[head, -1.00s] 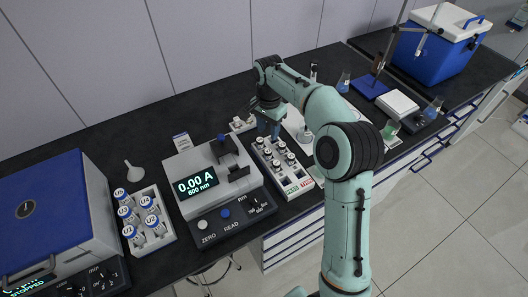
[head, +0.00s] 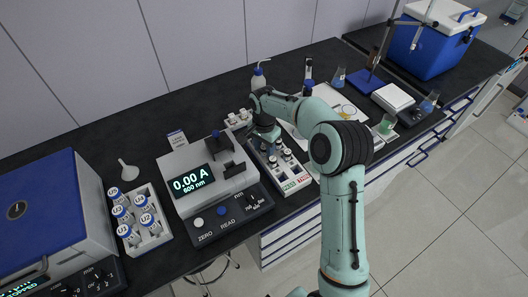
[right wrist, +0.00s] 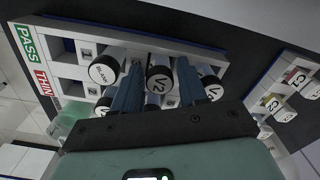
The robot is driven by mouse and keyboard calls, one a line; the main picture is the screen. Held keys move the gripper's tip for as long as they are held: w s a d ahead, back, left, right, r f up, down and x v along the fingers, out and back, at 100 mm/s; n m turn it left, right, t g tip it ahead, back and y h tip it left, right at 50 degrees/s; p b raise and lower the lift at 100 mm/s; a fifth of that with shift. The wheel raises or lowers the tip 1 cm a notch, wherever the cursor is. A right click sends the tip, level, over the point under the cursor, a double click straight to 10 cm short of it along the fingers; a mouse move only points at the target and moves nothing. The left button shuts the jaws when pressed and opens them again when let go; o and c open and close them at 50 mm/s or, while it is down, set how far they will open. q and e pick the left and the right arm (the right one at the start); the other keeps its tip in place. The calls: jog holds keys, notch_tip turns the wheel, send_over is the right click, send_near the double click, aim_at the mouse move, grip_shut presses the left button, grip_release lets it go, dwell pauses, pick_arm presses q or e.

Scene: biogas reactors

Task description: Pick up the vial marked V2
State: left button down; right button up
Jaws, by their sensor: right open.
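The white vial rack (head: 290,186) with PASS and THIN labels stands right of the photometer; it also fills the upper left of the right wrist view (right wrist: 68,72). My right gripper (right wrist: 160,68) is open, its two blue fingers pointing into the rack. A dark-capped vial (right wrist: 160,82) with a white top stands between the fingers; its mark starts with V, but the digit is partly unclear. A vial marked BLANK (right wrist: 105,68) is beside the left finger and another V vial (right wrist: 212,88) beside the right. In the head view my right gripper (head: 265,143) hides several vials. My left gripper is out of view.
The photometer (head: 210,170) is close on the left of the rack. Right of it are a white tray (head: 345,107) and flasks. A small holder with C-marked vials (right wrist: 284,115) shows at the right of the wrist view. A U-marked rack (head: 150,240) is farther left.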

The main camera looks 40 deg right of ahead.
grip_shut()
jog(key=shift+r, duration=0.15)
